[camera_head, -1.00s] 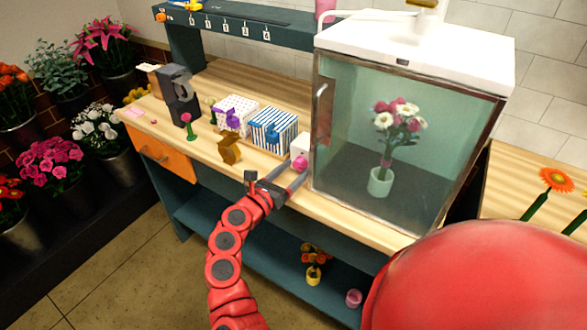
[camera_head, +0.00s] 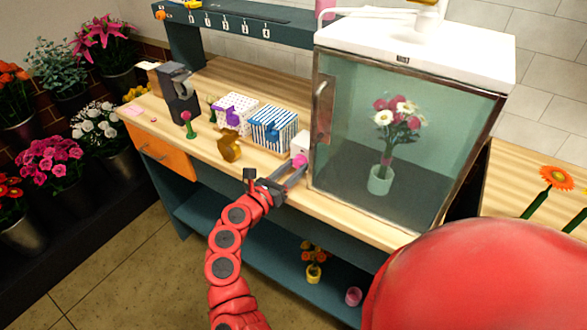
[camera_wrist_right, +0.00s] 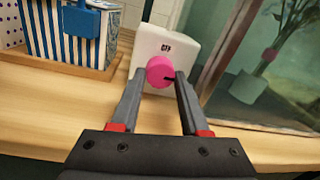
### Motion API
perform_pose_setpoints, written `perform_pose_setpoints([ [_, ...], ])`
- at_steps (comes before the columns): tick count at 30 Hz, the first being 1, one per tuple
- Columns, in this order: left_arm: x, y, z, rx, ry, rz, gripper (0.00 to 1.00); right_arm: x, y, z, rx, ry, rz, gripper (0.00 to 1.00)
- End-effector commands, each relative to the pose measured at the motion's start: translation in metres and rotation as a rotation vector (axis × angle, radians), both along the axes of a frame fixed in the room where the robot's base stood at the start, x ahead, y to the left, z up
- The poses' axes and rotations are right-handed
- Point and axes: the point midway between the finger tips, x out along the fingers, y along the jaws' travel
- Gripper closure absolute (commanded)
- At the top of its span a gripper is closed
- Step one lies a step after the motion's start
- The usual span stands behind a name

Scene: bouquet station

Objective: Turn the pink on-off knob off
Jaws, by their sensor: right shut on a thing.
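The pink knob (camera_head: 301,159) sits on the front of a small white box (camera_head: 299,145) at the counter's front, left of the glass cabinet. My left gripper is not in view.
The glass cabinet (camera_head: 365,140) holding a vase of flowers stands close on the right. To the left are a blue-striped box (camera_head: 273,128), a dotted box (camera_head: 234,115) and a golden-brown object (camera_head: 229,148). Bare counter lies in front of the cabinet.

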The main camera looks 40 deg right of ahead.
Motion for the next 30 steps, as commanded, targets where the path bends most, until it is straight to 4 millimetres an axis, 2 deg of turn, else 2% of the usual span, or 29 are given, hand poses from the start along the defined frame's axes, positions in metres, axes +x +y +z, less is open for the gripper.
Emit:
perform_pose_setpoints([
  [8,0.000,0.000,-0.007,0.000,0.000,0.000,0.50,-0.001,0.000,-0.002,-0.060,0.148,-0.001,1.00],
  [15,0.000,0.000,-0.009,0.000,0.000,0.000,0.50,-0.001,0.000,-0.001,-0.144,0.351,0.000,1.00],
  [30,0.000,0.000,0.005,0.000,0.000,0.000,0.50,-0.002,0.000,-0.001,-0.324,0.794,0.001,1.00],
])
